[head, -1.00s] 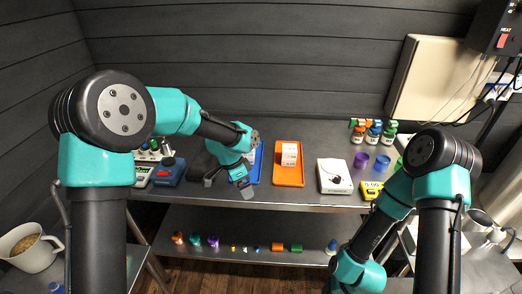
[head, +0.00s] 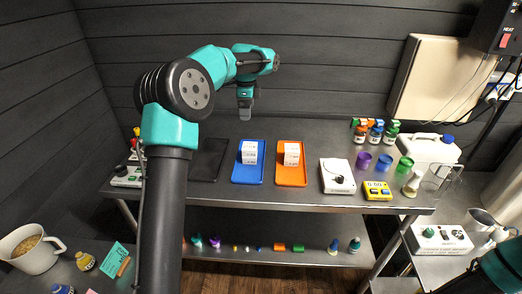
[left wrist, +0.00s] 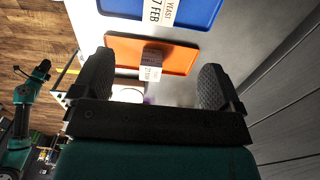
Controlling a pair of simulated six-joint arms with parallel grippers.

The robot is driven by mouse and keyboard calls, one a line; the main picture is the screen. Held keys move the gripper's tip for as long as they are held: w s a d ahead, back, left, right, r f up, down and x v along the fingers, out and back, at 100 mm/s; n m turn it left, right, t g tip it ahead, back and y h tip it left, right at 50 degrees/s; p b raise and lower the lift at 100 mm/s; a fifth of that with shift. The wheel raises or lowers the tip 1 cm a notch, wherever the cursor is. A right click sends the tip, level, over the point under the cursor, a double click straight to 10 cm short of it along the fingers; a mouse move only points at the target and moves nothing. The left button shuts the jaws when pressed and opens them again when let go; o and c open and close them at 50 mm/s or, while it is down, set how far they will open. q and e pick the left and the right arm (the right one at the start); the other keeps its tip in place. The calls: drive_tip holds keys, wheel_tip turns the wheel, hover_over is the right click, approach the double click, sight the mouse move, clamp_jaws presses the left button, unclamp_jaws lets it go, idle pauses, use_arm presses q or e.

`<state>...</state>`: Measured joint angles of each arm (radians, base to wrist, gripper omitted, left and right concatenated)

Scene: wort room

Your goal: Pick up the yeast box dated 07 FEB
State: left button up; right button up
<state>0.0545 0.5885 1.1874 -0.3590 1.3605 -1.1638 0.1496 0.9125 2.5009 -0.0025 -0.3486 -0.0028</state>
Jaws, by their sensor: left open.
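A white yeast box (head: 249,152) stands on the blue tray (head: 246,176). In the left wrist view this box (left wrist: 156,11) shows at the top edge, partly cut off, with "YEAST" and "7 FEB" readable. A second white box (head: 291,154) stands on the orange tray (head: 290,177); it also shows in the left wrist view (left wrist: 151,66), its print too small to read. My left gripper (head: 245,114) is open and empty, raised behind the blue tray. Its fingers (left wrist: 154,88) spread wide, touching neither box. My right gripper is out of view.
A black mat (head: 208,160) lies left of the blue tray. A white device (head: 337,177) and a yellow timer (head: 377,191) stand right of the orange tray, with coloured cups and bottles behind. A dark wall (head: 290,60) rises behind the table.

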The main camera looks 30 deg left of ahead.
use_arm(q)
hover_over(250, 146)
drive_tip(key=f, duration=1.2)
drive_tip(key=shift+a, duration=0.3)
drive_tip(key=shift+f, duration=0.15)
drive_tip(key=shift+w+d+f, duration=0.1)
drive_tip(key=shift+d+f, duration=0.05)
drive_tip(key=shift+f, duration=2.45)
drive_tip(key=c, duration=1)
